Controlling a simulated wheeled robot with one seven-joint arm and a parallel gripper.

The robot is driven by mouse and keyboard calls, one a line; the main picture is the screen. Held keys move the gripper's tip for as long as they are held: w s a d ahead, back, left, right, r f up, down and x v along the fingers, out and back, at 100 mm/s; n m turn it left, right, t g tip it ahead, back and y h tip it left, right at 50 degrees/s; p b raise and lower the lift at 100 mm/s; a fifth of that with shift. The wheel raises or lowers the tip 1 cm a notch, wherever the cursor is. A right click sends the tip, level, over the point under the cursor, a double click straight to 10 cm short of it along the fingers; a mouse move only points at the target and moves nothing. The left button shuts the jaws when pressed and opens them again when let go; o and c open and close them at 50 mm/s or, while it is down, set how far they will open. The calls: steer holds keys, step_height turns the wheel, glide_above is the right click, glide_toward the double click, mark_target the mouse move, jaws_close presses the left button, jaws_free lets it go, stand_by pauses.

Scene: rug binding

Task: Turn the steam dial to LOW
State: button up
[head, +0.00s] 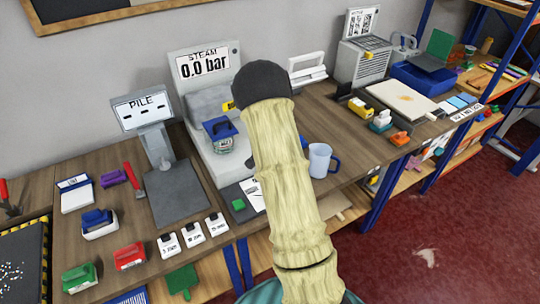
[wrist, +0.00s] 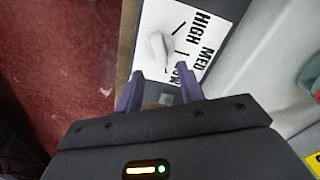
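The steam dial (wrist: 158,50) is a white knob with a raised grip on a white plate marked HIGH, MED and LOW, at the top of the wrist view. The LOW label is partly hidden by my right finger. I cannot tell which mark the knob points to. My gripper (wrist: 161,90) has its two purple fingers apart, just below the knob in the picture, with nothing clearly held. The steam unit's display (head: 204,66) reads STEAM 0.0 bar in the head view. My arm hides the gripper and most of the dial plate (head: 253,192) there.
The PILE gauge (head: 144,108) and white cards (head: 192,234) are left.

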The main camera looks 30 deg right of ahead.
step_height(320, 180, up, 11)
steer(key=b, duration=0.1)
steer(key=shift+f+b, duration=0.15)
steer(key=shift+b, duration=0.15)
steer(key=s+a+r+n+t, duration=0.2)
steer(key=s+a+r+n, duration=0.1)
steer(key=s+a+n, duration=0.8)
steer(key=s+a, duration=0.4)
steer(key=s, duration=0.4)
steer(key=shift+a+n+t, duration=0.3)
steer(key=shift+n, duration=0.1)
